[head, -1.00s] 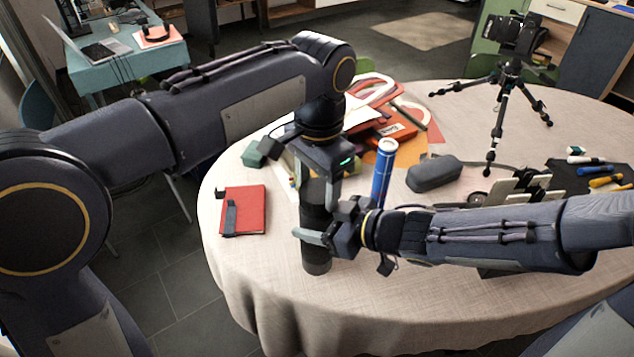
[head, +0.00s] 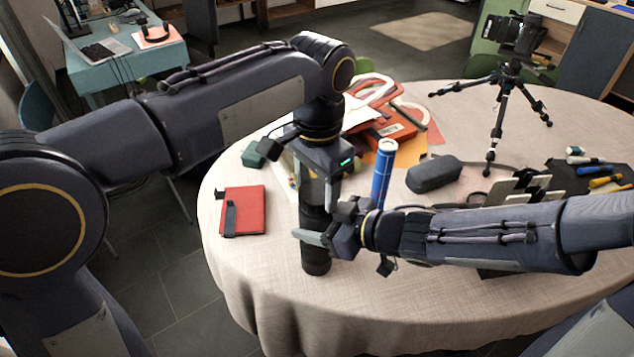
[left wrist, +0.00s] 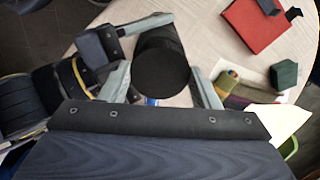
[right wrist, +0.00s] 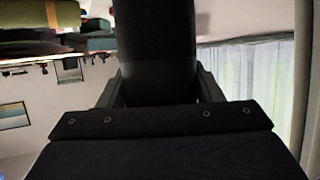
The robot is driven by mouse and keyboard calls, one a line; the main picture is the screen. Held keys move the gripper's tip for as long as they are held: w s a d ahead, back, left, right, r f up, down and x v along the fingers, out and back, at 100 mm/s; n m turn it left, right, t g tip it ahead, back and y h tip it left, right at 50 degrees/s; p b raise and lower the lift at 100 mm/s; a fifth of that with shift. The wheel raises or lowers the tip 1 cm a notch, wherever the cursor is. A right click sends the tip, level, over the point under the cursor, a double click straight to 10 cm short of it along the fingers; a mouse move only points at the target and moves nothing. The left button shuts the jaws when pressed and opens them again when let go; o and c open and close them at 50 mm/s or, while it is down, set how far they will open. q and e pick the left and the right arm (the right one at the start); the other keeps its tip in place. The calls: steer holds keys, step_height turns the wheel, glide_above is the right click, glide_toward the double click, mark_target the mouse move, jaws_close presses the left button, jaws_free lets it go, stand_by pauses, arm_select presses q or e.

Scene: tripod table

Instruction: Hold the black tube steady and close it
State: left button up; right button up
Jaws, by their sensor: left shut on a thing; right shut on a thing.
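The black tube (head: 316,259) stands upright near the front left edge of the round table. My right gripper (head: 318,228) is shut on its body from the side, at about mid-height. In the right wrist view the tube (right wrist: 155,35) rises between the fingers. My left gripper (head: 318,193) points down and is shut around the tube's upper end. In the left wrist view the round black top (left wrist: 161,68) sits between the left fingers. The fingers and arms cover part of the tube, and I cannot tell whether there is a gap between lid and body.
A blue tube (head: 383,172) stands just right of the grippers. A red notebook (head: 243,210) lies to the left, a dark grey case (head: 433,174) to the right. A small tripod with a camera (head: 507,90) stands behind. The front tablecloth (head: 400,300) is clear.

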arm_select(q)
steer(key=shift+s+d+f, duration=0.15)
steer(key=shift+s+f, duration=0.05)
steer(key=shift+f, duration=0.25)
steer(key=shift+s+d+f, duration=0.1)
steer(key=shift+s+f, duration=0.1)
steer(key=shift+f, duration=0.25)
arm_select(e)
steer(key=shift+a+r, duration=0.3)
steer(key=shift+r, duration=0.15)
arm_select(q)
steer(key=o, duration=0.6)
steer(key=shift+r, duration=0.1)
step_height(320, 180, up, 4)
steer(key=shift+f, duration=0.1)
arm_select(e)
steer(key=shift+w+d+f, duration=0.1)
arm_select(q)
steer(key=shift+w+a, duration=0.1)
arm_select(e)
steer(key=shift+d+f, duration=0.1)
steer(key=shift+f, duration=0.05)
arm_select(q)
steer(key=shift+w+a+r, duration=0.1)
steer(key=shift+r, duration=0.1)
steer(key=c, duration=1)
steer(key=shift+c, duration=0.2)
steer(key=shift+f, duration=0.2)
